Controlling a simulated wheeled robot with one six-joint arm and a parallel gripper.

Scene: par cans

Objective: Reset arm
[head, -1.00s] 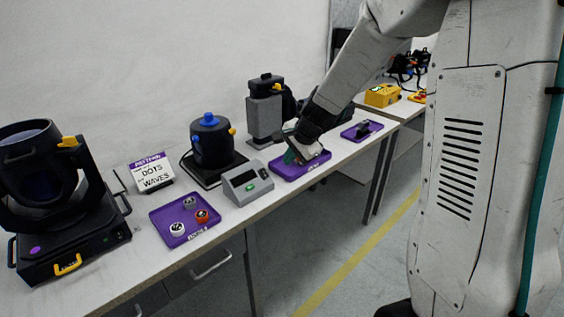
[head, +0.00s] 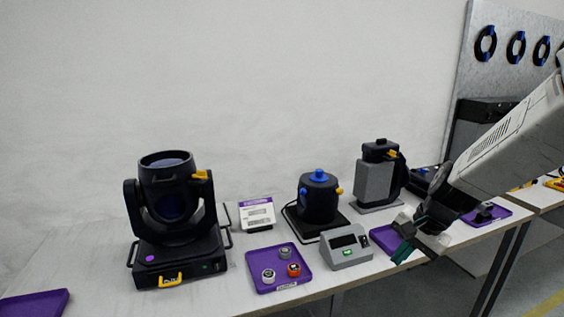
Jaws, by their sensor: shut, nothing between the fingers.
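My gripper (head: 404,243) is at the right in the head view, at the end of my arm reaching in from the right edge. Its fingers are shut and hold nothing. It is over or just in front of a purple tray (head: 383,240) on the bench, and partly hides that tray. I cannot tell whether the fingertips touch the tray.
The bench (head: 215,290) carries a black moving-head lamp (head: 170,205), a purple tray (head: 262,259) with three small round parts, a grey display box (head: 345,247), a black can with a blue knob (head: 318,195), a grey-black device (head: 377,175) and a pattern sign (head: 257,213).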

